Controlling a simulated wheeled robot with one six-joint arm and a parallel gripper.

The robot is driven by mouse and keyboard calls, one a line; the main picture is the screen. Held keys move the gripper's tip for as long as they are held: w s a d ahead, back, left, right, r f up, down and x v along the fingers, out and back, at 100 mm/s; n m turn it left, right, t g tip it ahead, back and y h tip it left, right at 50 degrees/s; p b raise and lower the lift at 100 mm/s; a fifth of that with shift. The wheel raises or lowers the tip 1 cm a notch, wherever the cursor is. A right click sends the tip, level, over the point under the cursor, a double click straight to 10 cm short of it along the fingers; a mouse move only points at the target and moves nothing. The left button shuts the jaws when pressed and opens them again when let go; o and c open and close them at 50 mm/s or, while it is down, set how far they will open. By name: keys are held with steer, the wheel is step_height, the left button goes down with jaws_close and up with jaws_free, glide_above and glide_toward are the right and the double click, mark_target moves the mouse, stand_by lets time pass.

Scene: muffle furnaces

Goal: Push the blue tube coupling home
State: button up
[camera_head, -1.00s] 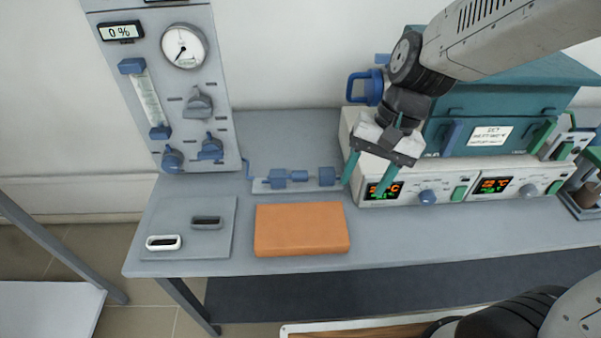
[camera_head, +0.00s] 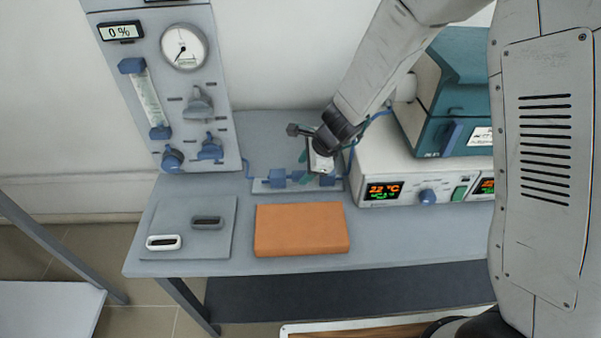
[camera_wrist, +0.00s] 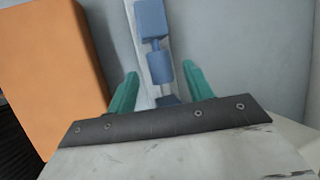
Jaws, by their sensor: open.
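The blue tube coupling (camera_wrist: 160,67) shows in the wrist view as a short blue cylinder in line with two blue blocks. A narrow bare stretch separates it from the far block (camera_wrist: 151,18), which is the left block (camera_head: 277,178) in the head view. The near block (camera_wrist: 168,99) is partly hidden by my gripper; it is the right block (camera_head: 328,181) in the head view. My gripper (camera_wrist: 161,84) is open and empty, its green fingers either side of the line near the coupling. In the head view my gripper (camera_head: 304,168) hides most of the coupling. Contact cannot be told.
An orange block (camera_head: 301,229) lies in front of the coupling's rail (camera_head: 262,187). A grey panel with gauge (camera_head: 184,46) stands at the left. A furnace controller (camera_head: 402,160) stands close at the right, with a blue tube (camera_head: 366,122) beside my wrist.

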mark_target(300, 173)
steer(key=shift+x, duration=1.75)
steer(key=shift+c, duration=0.3)
